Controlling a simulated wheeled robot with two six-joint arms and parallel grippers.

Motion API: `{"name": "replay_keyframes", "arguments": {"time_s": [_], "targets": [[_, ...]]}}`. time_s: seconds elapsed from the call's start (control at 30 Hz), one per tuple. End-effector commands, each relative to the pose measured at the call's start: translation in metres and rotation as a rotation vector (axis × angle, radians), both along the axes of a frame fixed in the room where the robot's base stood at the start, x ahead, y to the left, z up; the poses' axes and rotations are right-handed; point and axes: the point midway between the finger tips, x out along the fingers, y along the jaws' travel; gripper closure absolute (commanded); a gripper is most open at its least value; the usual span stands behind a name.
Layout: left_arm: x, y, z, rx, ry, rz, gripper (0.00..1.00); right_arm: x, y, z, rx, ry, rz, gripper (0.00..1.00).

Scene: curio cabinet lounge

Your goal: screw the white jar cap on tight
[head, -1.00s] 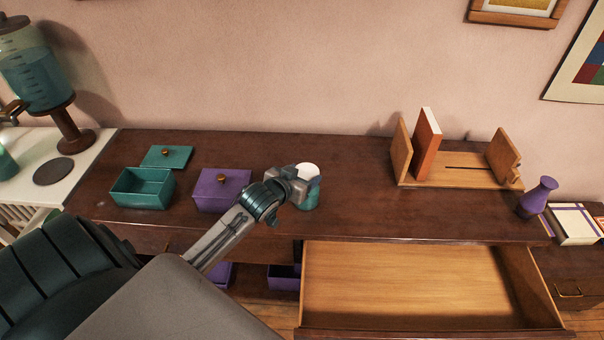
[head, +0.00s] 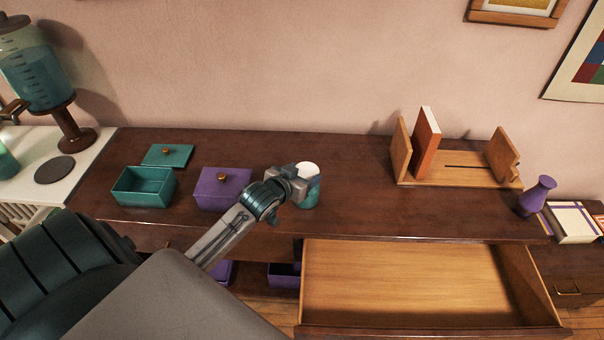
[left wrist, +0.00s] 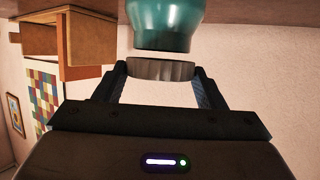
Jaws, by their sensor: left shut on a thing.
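The teal jar (head: 308,197) stands upright on the dark wooden cabinet top, right of the purple box. The white cap (head: 308,168) sits at its mouth. My left gripper (head: 306,181) reaches in from the left at cap height and is shut on the cap. In the left wrist view, which looks upside down, the cap's ribbed rim (left wrist: 161,70) is between the two fingers, and the jar (left wrist: 163,25) is above it in the picture. A thin pale band shows between rim and jar; I cannot tell whether it is neck or gap. My right gripper is not in view.
A teal box (head: 143,187) with its lid (head: 168,156) beside it and a lidded purple box (head: 222,190) stand left of the jar. A wooden book holder (head: 455,178) and purple vase (head: 537,196) stand right. An open, empty drawer (head: 415,285) juts out in front.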

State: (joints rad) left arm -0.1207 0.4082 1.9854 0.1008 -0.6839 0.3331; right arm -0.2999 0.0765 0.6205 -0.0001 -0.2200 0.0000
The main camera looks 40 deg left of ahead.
Motion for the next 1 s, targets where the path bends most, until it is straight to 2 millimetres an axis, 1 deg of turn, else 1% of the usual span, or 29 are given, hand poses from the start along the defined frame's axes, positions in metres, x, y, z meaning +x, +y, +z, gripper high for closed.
{"name": "replay_keyframes", "arguments": {"time_s": [0.27,0.63,1.0], "targets": [[0.000,0.000,0.001,-0.001,0.001,0.000,0.77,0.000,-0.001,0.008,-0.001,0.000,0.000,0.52],[0.000,0.000,-0.001,0.000,0.001,0.000,0.77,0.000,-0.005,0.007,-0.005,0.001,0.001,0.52],[0.000,0.000,-0.011,0.000,0.000,0.000,0.77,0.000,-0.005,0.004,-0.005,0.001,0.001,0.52]]}}
